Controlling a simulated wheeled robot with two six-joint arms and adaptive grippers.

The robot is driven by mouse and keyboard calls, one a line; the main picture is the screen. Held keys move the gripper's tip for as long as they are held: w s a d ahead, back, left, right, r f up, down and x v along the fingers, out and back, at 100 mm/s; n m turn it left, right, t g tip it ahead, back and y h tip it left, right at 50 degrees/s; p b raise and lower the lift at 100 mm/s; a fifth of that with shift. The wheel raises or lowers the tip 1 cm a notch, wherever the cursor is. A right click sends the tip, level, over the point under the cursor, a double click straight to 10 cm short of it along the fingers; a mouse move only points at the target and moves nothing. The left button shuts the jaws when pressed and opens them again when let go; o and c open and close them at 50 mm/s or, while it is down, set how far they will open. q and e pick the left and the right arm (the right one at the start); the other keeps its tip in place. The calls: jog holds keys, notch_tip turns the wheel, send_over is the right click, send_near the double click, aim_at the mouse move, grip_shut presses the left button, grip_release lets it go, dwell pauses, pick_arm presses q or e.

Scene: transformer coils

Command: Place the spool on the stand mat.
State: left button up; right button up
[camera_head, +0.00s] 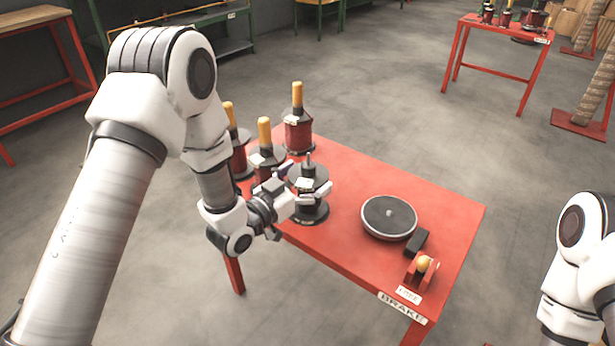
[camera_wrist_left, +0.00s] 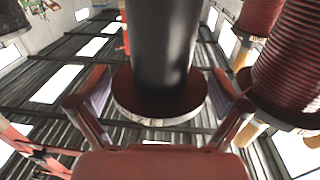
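A dark spool (camera_head: 308,178) with black flanges and a grey top peg stands upright at the table's left front, among other spools. My left gripper (camera_head: 318,192) is at its core, with fingers spread to either side. In the left wrist view the spool's black core (camera_wrist_left: 160,45) and round flange (camera_wrist_left: 160,98) lie between the two fingers (camera_wrist_left: 160,105), with gaps visible beside the core. A round dark disc (camera_head: 389,215) with a small centre pin, possibly the stand mat, lies bare on the table. My right gripper is outside the view.
Red-wound spools with yellow handles (camera_head: 297,130) stand close behind and left of the dark spool. A black block (camera_head: 417,242) and a red brake unit with a yellow knob (camera_head: 423,265) sit near the disc. The red table (camera_head: 345,180) is clear between spools and disc.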

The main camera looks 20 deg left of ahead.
pick_arm(q)
jog(key=shift+r, duration=0.15)
jog(key=p+v, duration=0.2)
jog(key=v, duration=1)
jog(key=s+f+n+g+y, duration=0.15)
jog(key=s+f+g, duration=0.25)
jog(key=f, duration=0.5)
jog(key=s+f+n+g+y, duration=0.15)
jog(key=s+f+g, duration=0.25)
jog(key=f, duration=0.6)
jog(key=s+a+f+n+g+y, duration=0.1)
jog(key=s+f+g, duration=0.3)
jog(key=s, duration=0.4)
jog(key=s+a+f+n+g+y, duration=0.1)
jog(key=s+f+g+y, duration=0.2)
jog(key=s, duration=0.5)
notch_tip(320, 180, down, 3)
jog(key=shift+s+a+r+g+y, duration=0.2)
jog(key=shift+s+g+y, duration=0.1)
jog(key=shift+g, duration=0.4)
